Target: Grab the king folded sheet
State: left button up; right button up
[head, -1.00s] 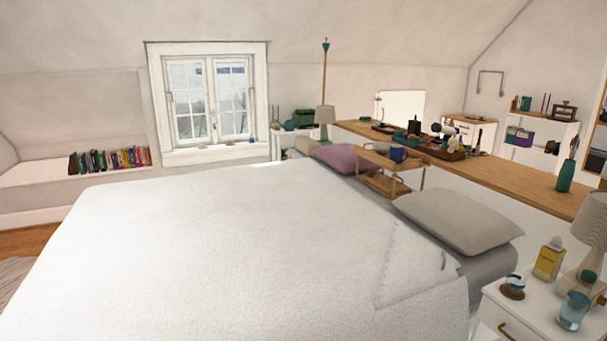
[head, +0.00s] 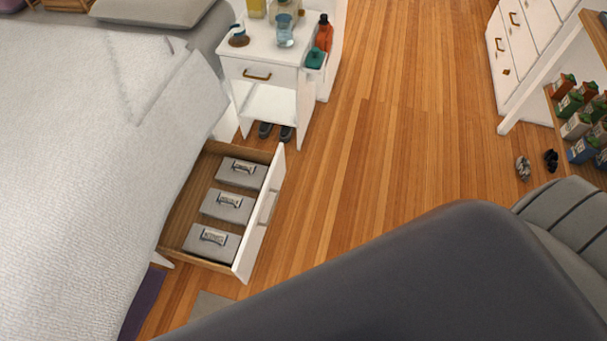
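Three grey folded sheets with small labels lie in a row in the open drawer (head: 247,258) under the bed. One sheet (head: 242,178) is at the far end, one (head: 222,210) is in the middle, and one (head: 205,248) is at the near end. The labels are too small to read, so I cannot tell which sheet is the king one. A large dark grey part of my own arm crosses the bottom of the view. Neither gripper is in view.
The white bed (head: 80,180) fills the left. A white nightstand (head: 262,42) with bottles stands beyond the drawer, slippers (head: 276,131) below it. Wooden floor (head: 390,130) is clear in the middle. A shelf with cartons (head: 578,115) and a white dresser (head: 520,45) stand at right.

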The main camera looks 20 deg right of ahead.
aim_at(215, 245)
jog(key=z, duration=0.35)
jog(key=i+l+u, duration=0.1)
jog(key=l+u, duration=0.9)
jog(key=l, duration=0.25)
